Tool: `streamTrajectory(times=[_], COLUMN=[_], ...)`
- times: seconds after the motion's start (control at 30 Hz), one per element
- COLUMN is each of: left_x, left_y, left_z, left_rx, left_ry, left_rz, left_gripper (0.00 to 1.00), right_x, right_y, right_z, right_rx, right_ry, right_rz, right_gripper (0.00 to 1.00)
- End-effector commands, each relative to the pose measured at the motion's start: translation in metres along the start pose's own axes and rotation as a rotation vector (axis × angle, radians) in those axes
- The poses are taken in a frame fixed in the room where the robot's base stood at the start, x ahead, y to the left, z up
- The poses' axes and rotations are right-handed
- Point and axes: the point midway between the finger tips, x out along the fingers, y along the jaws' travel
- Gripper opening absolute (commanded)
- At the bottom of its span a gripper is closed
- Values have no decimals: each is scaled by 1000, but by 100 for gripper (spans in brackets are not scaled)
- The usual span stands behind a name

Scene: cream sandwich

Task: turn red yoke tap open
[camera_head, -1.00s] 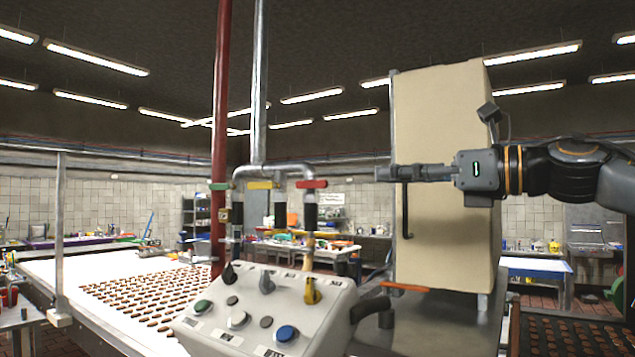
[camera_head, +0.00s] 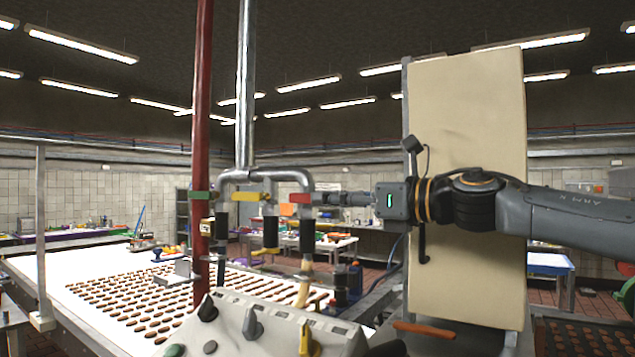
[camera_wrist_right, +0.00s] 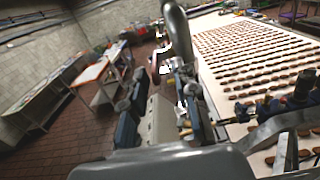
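The red tap handle (camera_head: 300,198) sits on the right branch of the metal pipe, with green and yellow handles to its left. My right gripper (camera_head: 322,199) reaches in from the right, level with the red handle, its tips at or very near the handle's right end. Contact cannot be told. In the right wrist view the two fingers of my right gripper (camera_wrist_right: 162,82) stand apart, with a small red part (camera_wrist_right: 154,68) near their tips, beside the metal pipe (camera_wrist_right: 178,30). My left gripper is not in view.
The green handle (camera_head: 203,196) and yellow handle (camera_head: 245,197) are close by on the left. A control panel (camera_head: 270,325) with knobs stands below. A tall beige cabinet (camera_head: 470,110) stands behind my right arm. A white conveyor (camera_head: 70,275) carries rows of brown biscuits.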

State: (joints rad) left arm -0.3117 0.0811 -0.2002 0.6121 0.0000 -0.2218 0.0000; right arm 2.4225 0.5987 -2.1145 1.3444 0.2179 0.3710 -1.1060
Motion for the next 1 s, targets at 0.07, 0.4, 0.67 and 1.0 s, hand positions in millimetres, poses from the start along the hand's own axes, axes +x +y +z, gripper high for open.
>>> streamTrajectory(times=[0.07, 0.4, 0.67, 1.0], left_x=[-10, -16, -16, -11], left_y=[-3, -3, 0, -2], left_z=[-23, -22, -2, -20], left_rx=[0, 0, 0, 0], left_ry=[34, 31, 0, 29], left_rz=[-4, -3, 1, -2], left_gripper=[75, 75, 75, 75], right_x=[14, 32, 32, 32], right_y=[1, 0, 0, 0], right_z=[3, 1, 0, -3], right_rx=[1, -1, -1, -1], right_ry=[2, -2, -1, -9], right_rz=[3, 0, 1, 1], right_gripper=[29, 29, 13, 0])
